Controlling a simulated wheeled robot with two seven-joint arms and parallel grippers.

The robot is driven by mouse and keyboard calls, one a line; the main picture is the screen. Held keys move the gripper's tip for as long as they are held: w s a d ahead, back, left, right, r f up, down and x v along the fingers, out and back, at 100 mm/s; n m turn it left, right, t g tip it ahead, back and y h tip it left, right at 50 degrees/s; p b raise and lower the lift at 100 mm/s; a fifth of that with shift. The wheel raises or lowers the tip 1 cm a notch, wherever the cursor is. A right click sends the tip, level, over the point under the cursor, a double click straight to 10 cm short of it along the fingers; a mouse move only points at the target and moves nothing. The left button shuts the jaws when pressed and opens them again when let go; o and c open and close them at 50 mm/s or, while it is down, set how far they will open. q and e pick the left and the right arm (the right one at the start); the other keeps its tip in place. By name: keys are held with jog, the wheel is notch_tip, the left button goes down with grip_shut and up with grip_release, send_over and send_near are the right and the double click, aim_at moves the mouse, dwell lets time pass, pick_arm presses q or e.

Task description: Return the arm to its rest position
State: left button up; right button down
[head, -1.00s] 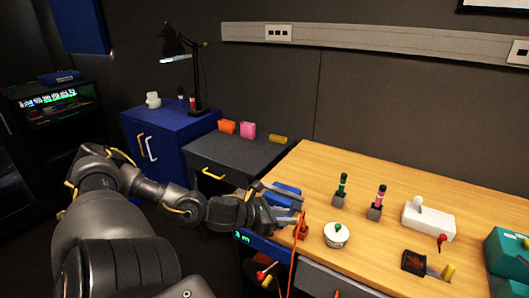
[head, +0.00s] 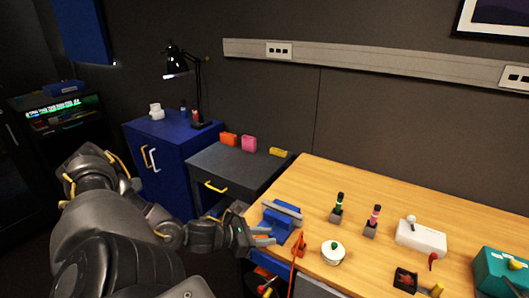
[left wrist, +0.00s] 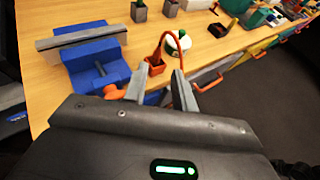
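My left arm comes in from the left and ends in my left gripper (head: 266,236), just off the front left edge of the wooden table (head: 400,172). In the left wrist view its two grey fingers (left wrist: 160,90) stand apart with nothing between them. The blue vise (head: 280,220) is beside the fingertips in the head view, and it also shows at the upper left of the left wrist view (left wrist: 95,66). My right gripper is not in view.
An orange holder with a cable (head: 299,246) stands at the table's front edge near my fingers. A dark drawer cabinet (head: 235,170) lies behind my forearm.

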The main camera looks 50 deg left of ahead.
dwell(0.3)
pick_arm(q)
jog(key=s+d+f+n+g+y, duration=0.1)
jog(key=s+f+n+g+y, duration=0.45)
jog(key=n, duration=1.35)
jog(key=s+d+f+n+g+h, duration=0.15)
jog(key=s+d+f+n, duration=0.3)
jog(key=d+n, duration=0.45)
jog(key=s+d+f+n+g, duration=0.25)
jog(key=s+d+n, duration=0.25)
jog(key=d+n, duration=0.45)
notch_tip(320, 180, down, 24)
jog(key=s+a+f+g, duration=0.1)
jog(key=s+a+f, duration=0.1)
jog(key=s+f, duration=0.7)
jog(key=s+a+f+g, duration=0.1)
jog(key=s+f, duration=0.8)
jog(key=shift+a, duration=0.35)
